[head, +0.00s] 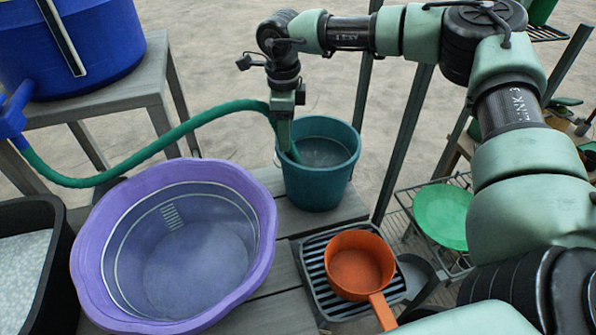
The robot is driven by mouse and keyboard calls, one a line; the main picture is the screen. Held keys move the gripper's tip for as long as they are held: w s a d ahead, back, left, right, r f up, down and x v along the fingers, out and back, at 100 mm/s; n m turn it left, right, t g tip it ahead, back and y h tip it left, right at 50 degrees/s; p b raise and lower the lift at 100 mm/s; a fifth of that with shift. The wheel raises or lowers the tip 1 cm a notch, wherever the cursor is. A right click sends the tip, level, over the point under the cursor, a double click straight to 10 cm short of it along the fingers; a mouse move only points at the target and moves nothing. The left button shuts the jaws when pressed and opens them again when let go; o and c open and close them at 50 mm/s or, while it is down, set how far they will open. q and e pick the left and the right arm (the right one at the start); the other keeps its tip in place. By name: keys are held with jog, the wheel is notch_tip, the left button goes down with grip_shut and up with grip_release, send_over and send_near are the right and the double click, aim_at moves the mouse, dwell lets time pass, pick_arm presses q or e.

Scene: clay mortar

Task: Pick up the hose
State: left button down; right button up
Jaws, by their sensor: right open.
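The green hose (150,147) runs from the blue spout at the left, sags, then rises to the right and bends down. Its end goes into the teal bucket (314,190). My right gripper (284,132) points down at the hose's bend, at the bucket's left rim. It is open, with the hose right at its fingers; I cannot tell whether the hose lies between them. The gripper hides part of the bend. My left gripper is not in view.
A blue barrel (70,50) stands on a grey stand at the upper left. A purple basin (95,235), an orange pan (355,270) on a black rack and a black tub (58,270) crowd the bench. A green plate (440,215) sits at the right.

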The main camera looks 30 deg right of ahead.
jog(key=shift+f, duration=0.1)
grip_shut()
jog(key=shift+w+r, duration=0.1)
jog(key=shift+r, duration=0.5)
jog(key=w+a+r+p, duration=0.1)
jog(key=a+r+p, duration=0.2)
jog(key=r+p, duration=0.8)
notch_tip(320, 180, up, 17)
jog(key=shift+w+r, duration=0.15)
